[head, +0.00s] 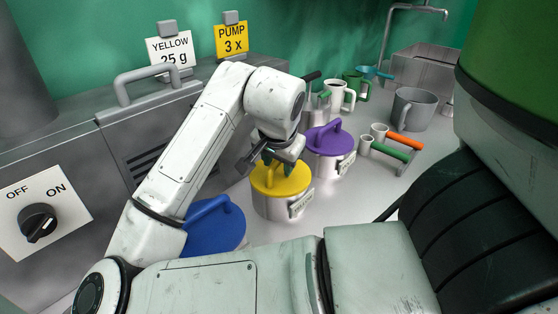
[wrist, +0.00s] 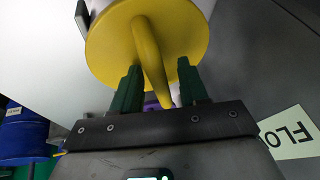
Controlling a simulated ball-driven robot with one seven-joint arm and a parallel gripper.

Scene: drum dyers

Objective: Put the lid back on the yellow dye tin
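The yellow lid (head: 283,182) lies on top of the silver yellow dye tin (head: 282,206) on the counter. It looks level, but I cannot tell whether it is fully seated. In the wrist view the lid (wrist: 185,30) shows with its raised bar handle (wrist: 148,45). My gripper (head: 276,165) is over the lid from above. Its green fingers (wrist: 158,66) stand apart, one on each side of the handle, with gaps visible between them and it. Part of the handle is hidden by the gripper in the head view.
The purple-lidded tin (head: 327,139) stands close behind right, the blue-lidded tin (head: 214,226) front left. Mugs, including a grey one (head: 413,109), and green- and orange-handled scoops (head: 389,149) are at right. A grey machine with an OFF/ON knob (head: 38,223) is at left.

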